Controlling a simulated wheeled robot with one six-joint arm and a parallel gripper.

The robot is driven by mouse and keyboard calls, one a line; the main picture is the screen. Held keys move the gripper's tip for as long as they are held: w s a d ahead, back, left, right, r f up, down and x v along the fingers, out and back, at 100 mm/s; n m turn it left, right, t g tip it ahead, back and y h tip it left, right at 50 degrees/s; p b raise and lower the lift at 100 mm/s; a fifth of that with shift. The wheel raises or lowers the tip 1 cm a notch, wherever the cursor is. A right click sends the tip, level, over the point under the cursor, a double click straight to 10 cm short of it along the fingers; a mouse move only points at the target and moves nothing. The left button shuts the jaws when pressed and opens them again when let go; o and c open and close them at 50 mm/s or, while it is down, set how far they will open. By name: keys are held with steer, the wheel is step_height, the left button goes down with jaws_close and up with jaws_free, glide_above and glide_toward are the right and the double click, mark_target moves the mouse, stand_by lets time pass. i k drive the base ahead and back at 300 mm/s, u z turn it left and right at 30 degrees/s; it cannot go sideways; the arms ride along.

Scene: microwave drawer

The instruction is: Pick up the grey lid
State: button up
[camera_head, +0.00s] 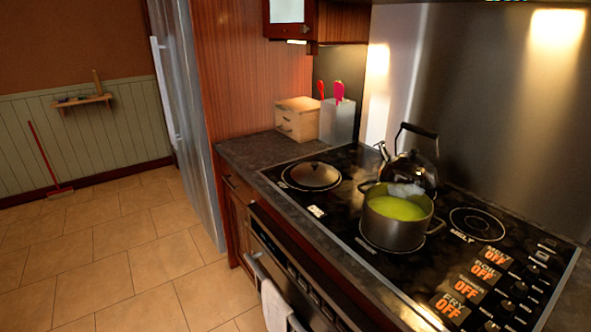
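The grey lid (314,175) lies on the back-left burner of the black stovetop (336,227), at the end nearest the wooden box. It looks like a shallow dome; whether it has a knob is too small to tell. A pot (396,226) with green-yellow contents and two side handles stands on the stovetop to the right of the lid, apart from it. My gripper is not in view.
A dark kettle (411,168) stands behind the pot. A wooden box (297,119) and a grey utensil holder (338,120) with red utensils stand behind the lid. A towel (275,305) hangs on the oven handle.

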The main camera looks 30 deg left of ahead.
mark_target(314, 174)
steer(key=u, duration=1.15)
